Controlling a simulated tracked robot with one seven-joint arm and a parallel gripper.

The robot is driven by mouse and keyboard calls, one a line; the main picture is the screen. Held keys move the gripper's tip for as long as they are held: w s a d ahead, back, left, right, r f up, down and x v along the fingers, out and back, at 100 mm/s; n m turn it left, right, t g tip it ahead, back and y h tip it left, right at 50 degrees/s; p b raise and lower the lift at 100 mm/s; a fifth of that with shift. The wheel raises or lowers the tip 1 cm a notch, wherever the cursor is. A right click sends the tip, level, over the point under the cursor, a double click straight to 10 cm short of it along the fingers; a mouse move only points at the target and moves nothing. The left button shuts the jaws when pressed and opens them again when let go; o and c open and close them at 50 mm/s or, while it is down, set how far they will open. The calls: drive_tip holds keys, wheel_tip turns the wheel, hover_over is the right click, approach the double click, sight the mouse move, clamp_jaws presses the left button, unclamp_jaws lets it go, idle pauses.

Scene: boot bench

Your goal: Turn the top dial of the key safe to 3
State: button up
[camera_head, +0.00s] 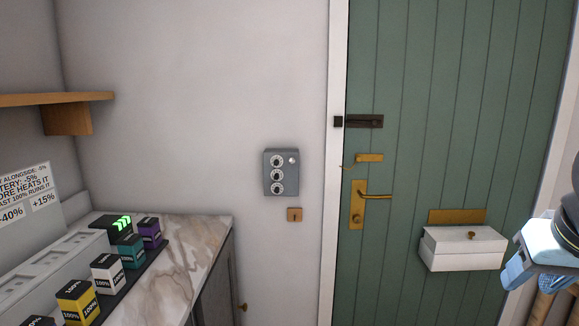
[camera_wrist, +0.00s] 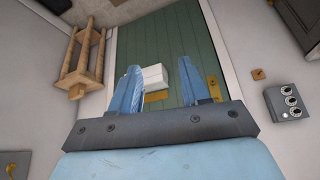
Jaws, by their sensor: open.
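The key safe (camera_head: 281,172) is a small grey box on the white wall, left of the green door. Its three round dials are stacked in a column, with the top dial (camera_head: 277,161) uppermost and a small pale knob beside it. The dial markings are too small to read. The key safe also shows at the right edge of the wrist view (camera_wrist: 293,105), tipped over. My gripper (camera_wrist: 168,88) is open and empty, its two blue fingers apart and pointing towards the door, away from the key safe. In the head view part of my gripper (camera_head: 545,255) shows at the right edge.
The green door (camera_head: 430,110) has a dark bolt (camera_head: 362,121), a brass handle (camera_head: 374,197) and a white box (camera_head: 462,248). A marble counter (camera_head: 190,255) with several coloured blocks stands at left. A wooden rack (camera_wrist: 80,65) shows in the wrist view.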

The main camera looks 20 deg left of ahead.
drive_tip(key=w+a+f, duration=0.3)
drive_tip(key=w+a, duration=0.3)
drive_tip(key=w, duration=0.5)
drive_tip(key=m+t+y, duration=0.4)
drive_tip(key=m+y, duration=0.4)
drive_tip(key=y, duration=0.8)
approach(278, 164)
drive_tip(key=x, duration=0.8)
drive_tip(key=shift+w+a, duration=0.2)
drive_tip(key=shift+w, duration=0.05)
clamp_jaws()
